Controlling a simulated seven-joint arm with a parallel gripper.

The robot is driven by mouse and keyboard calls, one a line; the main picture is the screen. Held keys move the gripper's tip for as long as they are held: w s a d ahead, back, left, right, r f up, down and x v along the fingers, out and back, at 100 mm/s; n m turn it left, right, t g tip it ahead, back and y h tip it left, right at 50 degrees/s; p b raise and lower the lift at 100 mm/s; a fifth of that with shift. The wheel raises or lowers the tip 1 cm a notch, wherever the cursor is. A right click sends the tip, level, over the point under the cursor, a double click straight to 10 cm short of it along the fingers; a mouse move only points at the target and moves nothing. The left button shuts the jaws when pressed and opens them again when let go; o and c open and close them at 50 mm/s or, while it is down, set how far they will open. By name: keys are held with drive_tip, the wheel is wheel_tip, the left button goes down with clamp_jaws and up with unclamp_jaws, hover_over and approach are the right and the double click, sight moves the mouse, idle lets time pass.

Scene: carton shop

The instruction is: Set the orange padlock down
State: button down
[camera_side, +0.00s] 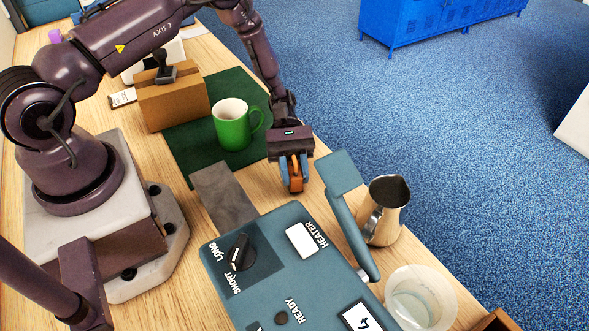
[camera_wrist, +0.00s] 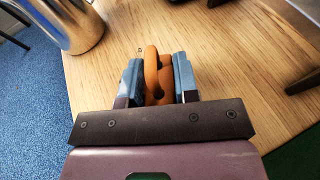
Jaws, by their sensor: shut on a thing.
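The orange padlock (camera_side: 296,181) is held between the blue-padded fingers of my gripper (camera_side: 292,170) in the side view. In the wrist view the padlock (camera_wrist: 154,72) sits between the two finger pads of my gripper (camera_wrist: 157,82), which are shut on it from both sides. The padlock is over the wooden table (camera_wrist: 225,60), near its edge. I cannot tell whether its underside touches the wood. Part of the padlock is hidden by the fingers.
A teal machine (camera_side: 270,262) with a lever and a steel pitcher (camera_side: 383,222) stand close by. A green mug (camera_side: 232,128) is on a dark green mat (camera_side: 190,150), beside a cardboard box (camera_side: 172,103). A clear tub (camera_side: 420,300) is at the lower right.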

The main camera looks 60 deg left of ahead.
drive_tip(key=shift+f, duration=0.35)
drive_tip(key=c, duration=0.8)
unclamp_jaws()
drive_tip(key=v, duration=0.5)
drive_tip(key=s+r+m+t+y, duration=0.3)
drive_tip(key=s+r+m+y, duration=0.1)
drive_tip(key=r, duration=0.6)
drive_tip(key=s+r+m+t+y, duration=0.4)
drive_tip(key=s+r+m+y, duration=0.1)
drive_tip(key=r, duration=0.6)
drive_tip(key=s+a+r+m+t+y, duration=0.1)
drive_tip(key=s+r+m+t+y, duration=0.3)
drive_tip(key=s+r, duration=0.3)
wheel_tip(320, 180, up, 4)
drive_tip(key=shift+a+f, duration=0.1)
